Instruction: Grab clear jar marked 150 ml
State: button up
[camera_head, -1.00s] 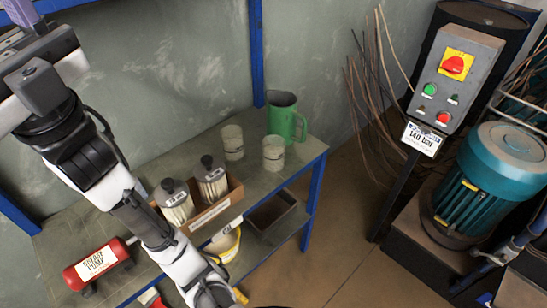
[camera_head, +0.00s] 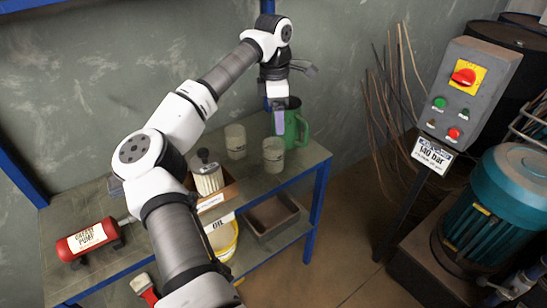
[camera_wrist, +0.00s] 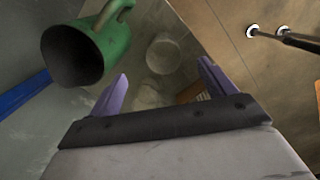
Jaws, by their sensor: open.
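Two clear jars stand on the bench top. One jar (camera_head: 235,142) is at the back left, and the other jar (camera_head: 273,155) is nearer the right edge. Both have faint markings that I cannot read, so I cannot tell which is 150 ml.
The green jug (camera_head: 295,125) stands close beside the right jar and the gripper; it also shows in the wrist view (camera_wrist: 85,50). A red grease pump (camera_head: 90,238) lies further left.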

aim_at(274, 154)
jog(key=shift+y, duration=0.3)
jog(key=shift+s+a+f+p, duration=0.15)
jog(key=shift+f+p, duration=0.25)
jog(key=shift+f, duration=1.95)
jog(key=shift+a+f+p, duration=0.15)
jog(key=shift+f+p, duration=0.3)
jog(key=shift+f, duration=1.9)
jog(key=shift+s+a+f+p, duration=0.15)
jog(key=shift+f+p, duration=0.25)
jog(key=shift+f, duration=1.95)
jog(key=shift+w, duration=0.1)
jog(key=c, duration=1.1)
jog(key=shift+r, duration=0.1)
